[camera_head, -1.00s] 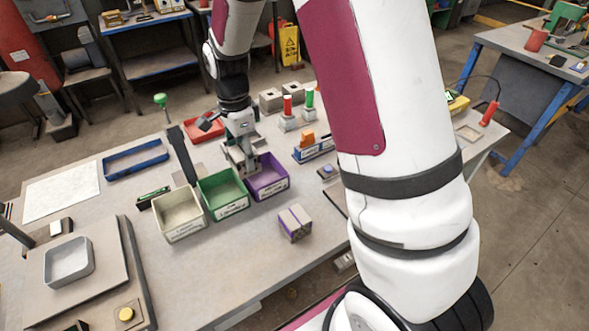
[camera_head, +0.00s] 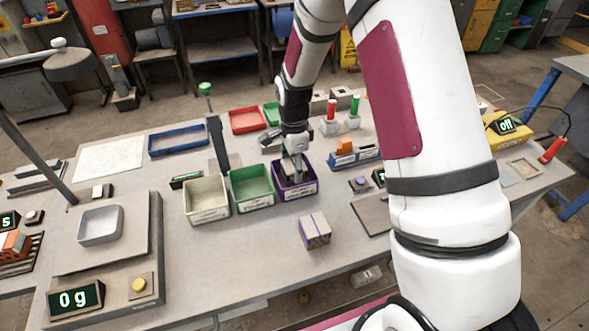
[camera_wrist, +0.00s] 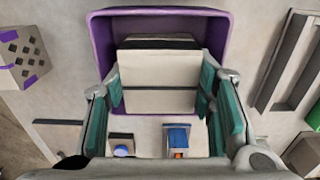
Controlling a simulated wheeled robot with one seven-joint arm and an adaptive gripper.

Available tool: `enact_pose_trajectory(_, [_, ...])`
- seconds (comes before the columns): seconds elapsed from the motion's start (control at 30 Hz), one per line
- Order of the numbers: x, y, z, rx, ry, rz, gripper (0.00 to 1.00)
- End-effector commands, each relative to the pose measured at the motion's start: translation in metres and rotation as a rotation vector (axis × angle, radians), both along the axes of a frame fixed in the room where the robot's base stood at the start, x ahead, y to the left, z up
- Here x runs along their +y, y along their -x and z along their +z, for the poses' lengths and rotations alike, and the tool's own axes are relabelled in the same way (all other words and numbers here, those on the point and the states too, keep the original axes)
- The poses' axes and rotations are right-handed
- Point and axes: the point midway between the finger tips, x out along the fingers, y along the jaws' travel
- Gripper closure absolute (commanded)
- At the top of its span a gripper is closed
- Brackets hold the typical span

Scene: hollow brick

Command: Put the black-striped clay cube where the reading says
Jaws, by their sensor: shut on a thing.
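My gripper (camera_head: 292,168) points down into the purple bin (camera_head: 297,191) and is shut on the black-striped clay cube. In the wrist view the cube (camera_wrist: 158,82) is pale with a black band at its far edge, between the teal finger pads. The purple bin's walls (camera_wrist: 103,45) surround it in that view; I cannot tell whether the cube touches the floor. The scale's display (camera_head: 75,299) reads "0 g", and its grey pan (camera_head: 100,226) is empty.
A green bin (camera_head: 252,198) and a cream bin (camera_head: 207,212) stand left of the purple bin. A purple-marked cube (camera_head: 314,231) sits in front. A yellow meter (camera_head: 507,126) reads "off". A blue tray (camera_head: 178,140) and a red tray (camera_head: 247,121) lie behind.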

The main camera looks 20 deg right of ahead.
Motion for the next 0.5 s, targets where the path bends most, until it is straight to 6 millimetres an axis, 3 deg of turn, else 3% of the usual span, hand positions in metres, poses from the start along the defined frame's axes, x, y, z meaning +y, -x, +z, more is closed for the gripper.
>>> enact_pose_trajectory(0.1, [-0.0001,0.0006,-0.0125,0.001,-0.001,-0.002,0.91])
enact_pose_trajectory(0.47, [0.0,-0.0004,-0.0165,-0.001,0.0,-0.001,0.91])
enact_pose_trajectory(0.5, [0.0,-0.0002,-0.0163,-0.001,0.0,-0.001,0.44])
